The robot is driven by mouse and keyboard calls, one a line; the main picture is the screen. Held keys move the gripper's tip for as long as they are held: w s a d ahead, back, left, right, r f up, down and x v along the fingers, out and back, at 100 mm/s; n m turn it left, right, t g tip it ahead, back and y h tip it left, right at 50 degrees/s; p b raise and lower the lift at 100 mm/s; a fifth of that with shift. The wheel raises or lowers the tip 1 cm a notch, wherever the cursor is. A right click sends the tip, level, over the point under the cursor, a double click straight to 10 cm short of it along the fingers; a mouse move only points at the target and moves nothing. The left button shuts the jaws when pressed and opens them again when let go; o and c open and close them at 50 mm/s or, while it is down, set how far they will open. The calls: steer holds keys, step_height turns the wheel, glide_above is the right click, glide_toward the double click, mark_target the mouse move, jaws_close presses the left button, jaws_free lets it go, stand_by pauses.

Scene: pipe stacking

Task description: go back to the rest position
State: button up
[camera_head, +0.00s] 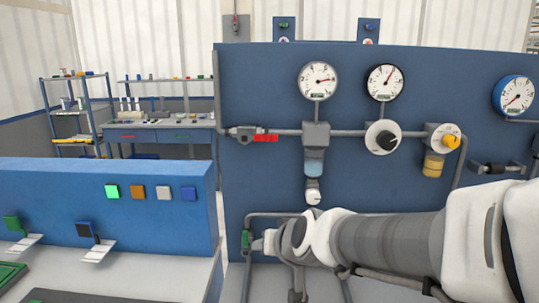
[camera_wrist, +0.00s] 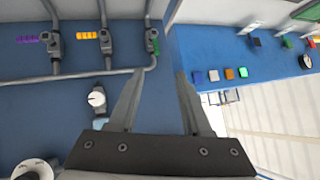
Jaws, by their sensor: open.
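My arm reaches from the right edge across the lower part of the blue panel (camera_head: 260,90) in the head view. Its end is near a green-handled valve (camera_head: 246,239); the fingers are hard to make out there. In the wrist view my gripper (camera_wrist: 159,75) is open, with nothing between its two fingers. The green-handled valve also shows in the wrist view (camera_wrist: 154,42), just beyond the fingertips and seemingly apart from them. No rest position is marked in either view.
The panel carries a red-handled valve (camera_head: 265,138), a white gauge (camera_head: 318,81), a black-rimmed gauge (camera_head: 384,82) and pipes. A blue console (camera_head: 60,190) with coloured buttons stands at the left. Purple (camera_wrist: 28,38) and orange (camera_wrist: 87,36) valve handles show in the wrist view.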

steer(key=s+d+g+h, duration=0.1)
steer(key=s+d+h, duration=0.1)
steer(key=s+d, duration=0.5)
steer(key=s+d+r+g+h, duration=0.1)
steer(key=s+d+g, duration=0.1)
steer(key=s+d, duration=0.5)
steer(key=s, duration=0.4)
steer(key=shift+s+r+m+g+h, duration=0.2)
steer(key=shift+s+m+g+h, duration=0.1)
steer(key=shift+h, duration=0.1)
steer(key=shift+d, duration=0.15)
